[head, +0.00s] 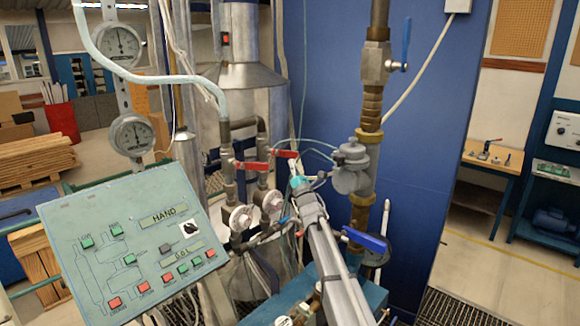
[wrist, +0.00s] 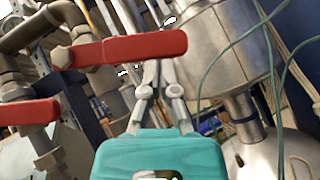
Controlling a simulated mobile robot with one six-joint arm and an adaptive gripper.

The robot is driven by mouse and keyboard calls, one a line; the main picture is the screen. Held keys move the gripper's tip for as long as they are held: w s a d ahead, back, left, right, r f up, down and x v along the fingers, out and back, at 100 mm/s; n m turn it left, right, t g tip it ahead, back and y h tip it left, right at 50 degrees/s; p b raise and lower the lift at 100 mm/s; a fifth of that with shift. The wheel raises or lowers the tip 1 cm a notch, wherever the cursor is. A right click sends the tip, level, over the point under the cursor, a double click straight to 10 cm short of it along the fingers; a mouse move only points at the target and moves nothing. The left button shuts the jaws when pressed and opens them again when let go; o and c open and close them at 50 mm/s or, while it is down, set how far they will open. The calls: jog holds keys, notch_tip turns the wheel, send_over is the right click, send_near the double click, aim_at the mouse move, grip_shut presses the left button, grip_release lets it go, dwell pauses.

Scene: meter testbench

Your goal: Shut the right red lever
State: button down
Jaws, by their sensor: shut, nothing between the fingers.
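The right red lever (head: 286,154) sticks out sideways from its upright pipe, in line with the left red lever (head: 250,165) beside it. In the wrist view the right lever (wrist: 130,48) lies across the upper middle, and the left lever (wrist: 30,112) is lower at the left edge. My gripper (head: 296,174) is teal at its base and stands just below the right lever's free end. In the wrist view the fingers of my gripper (wrist: 152,75) are together and empty. Their tips meet the lever's lower edge in the picture; I cannot tell whether they touch it.
A control panel (head: 135,250) stands at the front left. Two round gauges (head: 120,45) hang above it. A grey fitting (head: 350,167) on a brass pipe is close to the right of my gripper. Thin hoses (wrist: 225,55) hang near the levers. A steel vessel (wrist: 210,50) stands behind.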

jog(key=shift+a+f, duration=0.1)
jog(key=w+a+f+b+v, duration=0.1)
jog(key=f+b+v, duration=0.1)
jog(key=b+v, duration=0.8)
jog(key=v, duration=0.2)
jog(key=shift+s+f, duration=0.15)
jog(key=shift+f, duration=0.1)
dwell(0.7)
